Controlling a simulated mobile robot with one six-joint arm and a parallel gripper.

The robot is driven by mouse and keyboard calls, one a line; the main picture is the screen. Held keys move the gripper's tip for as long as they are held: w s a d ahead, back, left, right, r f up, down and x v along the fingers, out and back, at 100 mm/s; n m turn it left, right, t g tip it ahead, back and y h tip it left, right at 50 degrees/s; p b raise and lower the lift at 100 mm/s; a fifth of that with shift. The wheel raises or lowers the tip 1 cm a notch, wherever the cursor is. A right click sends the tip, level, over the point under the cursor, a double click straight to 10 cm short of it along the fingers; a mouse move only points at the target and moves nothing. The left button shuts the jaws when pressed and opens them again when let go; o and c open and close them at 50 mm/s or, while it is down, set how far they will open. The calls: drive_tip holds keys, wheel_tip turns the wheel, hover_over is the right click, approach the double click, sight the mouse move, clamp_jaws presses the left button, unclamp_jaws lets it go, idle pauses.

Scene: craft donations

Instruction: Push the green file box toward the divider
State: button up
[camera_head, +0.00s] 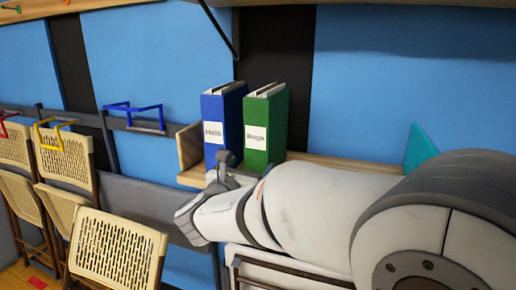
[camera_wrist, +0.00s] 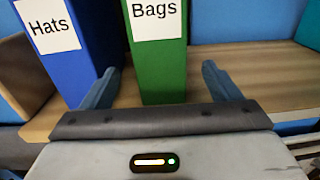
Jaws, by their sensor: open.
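The green file box (camera_head: 266,127), labelled "Bags" in the wrist view (camera_wrist: 158,70), stands upright on a wooden shelf. A blue file box (camera_head: 223,120), labelled "Hats" in the wrist view (camera_wrist: 55,45), stands to its left with a narrow gap. My gripper (camera_wrist: 162,78) is open and empty in front of the green box, one finger to each side of it in the wrist view. I cannot tell whether a finger touches it. A teal panel (camera_head: 418,148) stands farther right and a wooden upright (camera_head: 188,146) at the left end; neither is marked as the divider.
The shelf (camera_wrist: 250,70) is bare to the right of the green box. My arm hides part of the shelf in the head view. Folding chairs (camera_head: 65,158) and colored wall hooks (camera_head: 133,108) are at left. A blue wall (camera_head: 365,95) is behind.

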sight(256, 160)
drive_tip(key=b+x, duration=0.2)
drive_tip(key=x, duration=0.1)
drive_tip(key=b+x, duration=0.1)
drive_tip(key=x, duration=0.2)
drive_tip(key=shift+f+b, duration=0.25)
drive_tip(key=shift+b, duration=0.15)
drive_tip(key=shift+w+d+r, duration=0.25)
drive_tip(key=shift+w, duration=0.45)
drive_tip(key=shift+b, duration=0.3)
drive_tip(key=c, duration=1.1)
